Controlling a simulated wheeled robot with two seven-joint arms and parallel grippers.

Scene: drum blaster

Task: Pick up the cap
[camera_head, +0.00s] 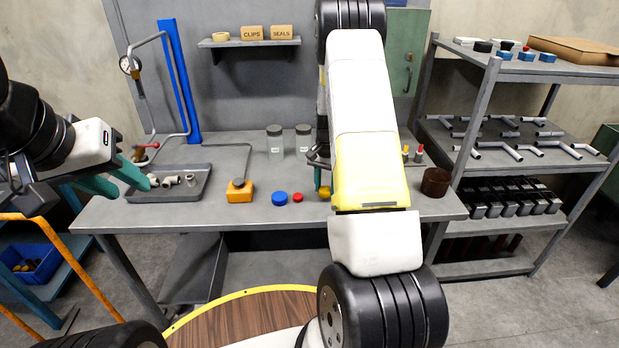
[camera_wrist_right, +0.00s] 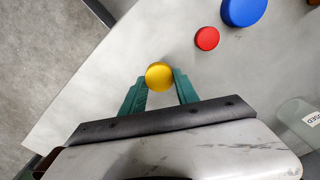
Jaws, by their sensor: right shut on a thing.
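A yellow cap (camera_wrist_right: 159,76) sits between the green fingertips of my right gripper (camera_wrist_right: 160,84) in the right wrist view, and the fingers are shut on it. In the head view the yellow cap (camera_head: 325,192) shows just left of my right arm, at the table's front part; much of the right gripper is hidden by the arm. A red cap (camera_head: 298,197) and a larger blue cap (camera_head: 279,198) lie on the table to its left. My left gripper (camera_head: 149,177) has green fingers spread apart, beside the grey tray at the left, and holds nothing that I can see.
The grey tray (camera_head: 200,190) holds several pipe fittings. An orange block (camera_head: 239,191) stands right of it. Two jars (camera_head: 275,140) stand at the back, and a brown cup (camera_head: 436,182) stands at the right end. A shelf rack (camera_head: 478,110) is at the right.

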